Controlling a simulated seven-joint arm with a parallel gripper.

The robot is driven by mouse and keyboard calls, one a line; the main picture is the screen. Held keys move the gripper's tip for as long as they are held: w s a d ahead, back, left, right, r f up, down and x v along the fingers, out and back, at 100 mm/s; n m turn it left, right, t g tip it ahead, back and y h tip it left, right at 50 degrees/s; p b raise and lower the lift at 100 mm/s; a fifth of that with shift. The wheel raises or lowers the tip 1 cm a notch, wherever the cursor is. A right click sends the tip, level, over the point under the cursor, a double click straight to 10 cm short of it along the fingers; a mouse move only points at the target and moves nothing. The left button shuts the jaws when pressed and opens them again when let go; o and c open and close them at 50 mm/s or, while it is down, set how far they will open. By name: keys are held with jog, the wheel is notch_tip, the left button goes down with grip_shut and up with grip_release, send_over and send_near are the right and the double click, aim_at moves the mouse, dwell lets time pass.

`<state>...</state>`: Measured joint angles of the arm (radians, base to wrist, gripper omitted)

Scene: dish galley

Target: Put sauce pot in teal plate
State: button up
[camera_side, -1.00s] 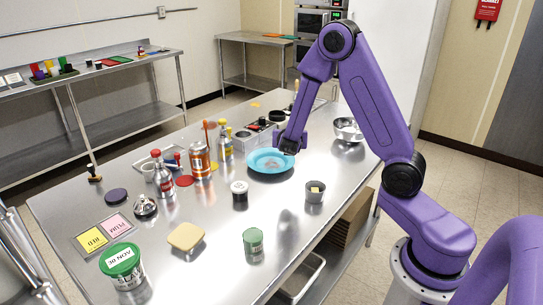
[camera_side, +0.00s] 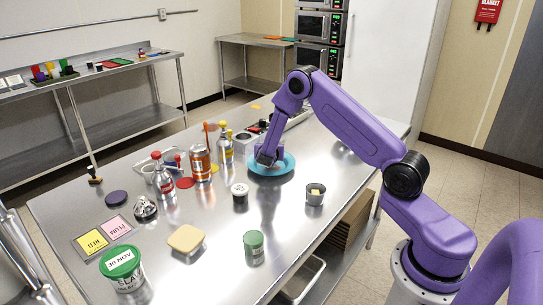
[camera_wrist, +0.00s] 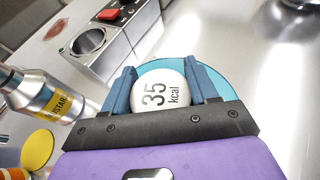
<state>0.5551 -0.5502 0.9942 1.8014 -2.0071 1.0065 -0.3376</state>
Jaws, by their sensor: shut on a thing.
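The teal plate (camera_side: 289,166) lies flat on the steel table, and its rim shows beyond my fingers in the wrist view (camera_wrist: 222,80). My gripper (camera_side: 267,161) points down over the plate. In the wrist view my blue fingers (camera_wrist: 166,92) are shut on the sauce pot (camera_wrist: 163,84), a round thing with a white top marked "35 kcal". The pot's top faces the wrist camera and its sides are mostly hidden. In the side view my gripper hides the pot. I cannot tell whether its base touches the plate.
A dark jar with a white lid (camera_side: 240,191) and a small grey pot (camera_side: 315,193) stand in front of the plate. Bottles and an orange can (camera_side: 200,160) stand to the left. A steel holder (camera_wrist: 92,42) stands behind. The front right table is mostly clear.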

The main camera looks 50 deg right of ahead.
jog(key=shift+f, duration=1.2)
jog(key=shift+f, duration=0.15)
jog(key=o, duration=0.8)
